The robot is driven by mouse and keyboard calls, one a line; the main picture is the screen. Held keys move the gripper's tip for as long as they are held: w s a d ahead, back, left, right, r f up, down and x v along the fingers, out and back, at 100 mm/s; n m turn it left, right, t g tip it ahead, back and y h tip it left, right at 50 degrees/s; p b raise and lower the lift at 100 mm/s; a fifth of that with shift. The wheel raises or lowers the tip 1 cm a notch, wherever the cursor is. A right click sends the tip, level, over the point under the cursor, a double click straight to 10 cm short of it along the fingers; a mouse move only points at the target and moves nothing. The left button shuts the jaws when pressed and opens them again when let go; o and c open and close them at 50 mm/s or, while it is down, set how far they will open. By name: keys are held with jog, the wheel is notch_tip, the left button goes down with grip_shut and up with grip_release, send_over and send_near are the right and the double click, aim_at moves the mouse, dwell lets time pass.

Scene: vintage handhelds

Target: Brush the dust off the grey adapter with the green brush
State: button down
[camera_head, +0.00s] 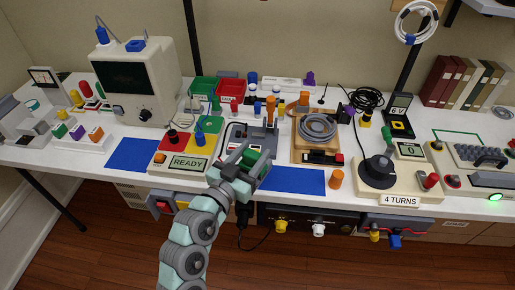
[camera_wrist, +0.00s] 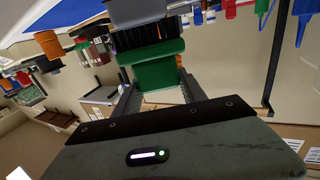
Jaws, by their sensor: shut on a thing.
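My gripper (camera_head: 250,160) is over the front middle of the white bench, shut on the green brush (camera_head: 252,156). In the wrist view the brush's green handle block (camera_wrist: 153,68) is between the fingers, with its black bristles (camera_wrist: 142,37) pointing away from the palm. A grey block (camera_wrist: 135,11), probably the grey adapter, lies right beyond the bristles. The bristles look close to it or touching; I cannot tell which. In the head view a grey piece (camera_head: 262,137), probably the same adapter, shows just behind the gripper, partly hidden. I cannot make out dust on it.
A blue mat (camera_head: 298,181) lies right of my gripper, with an orange cylinder (camera_head: 336,179) at its end. Left is a panel reading READY (camera_head: 187,163). Behind are a red bin (camera_head: 229,90), a green bin (camera_head: 203,88) and a wooden board (camera_head: 300,151) with a coiled grey cable (camera_head: 318,128).

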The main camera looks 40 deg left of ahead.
dwell(0.3)
jog(key=shift+x, duration=1.8)
jog(key=shift+w+a+r, duration=0.1)
jog(key=shift+w+r, duration=0.05)
jog(key=shift+w, duration=0.4)
jog(key=shift+s, duration=0.15)
jog(key=shift+s, duration=0.45)
jog(key=shift+b+v, duration=0.7)
jog(key=shift+v, duration=1.15)
jog(key=shift+w, duration=0.15)
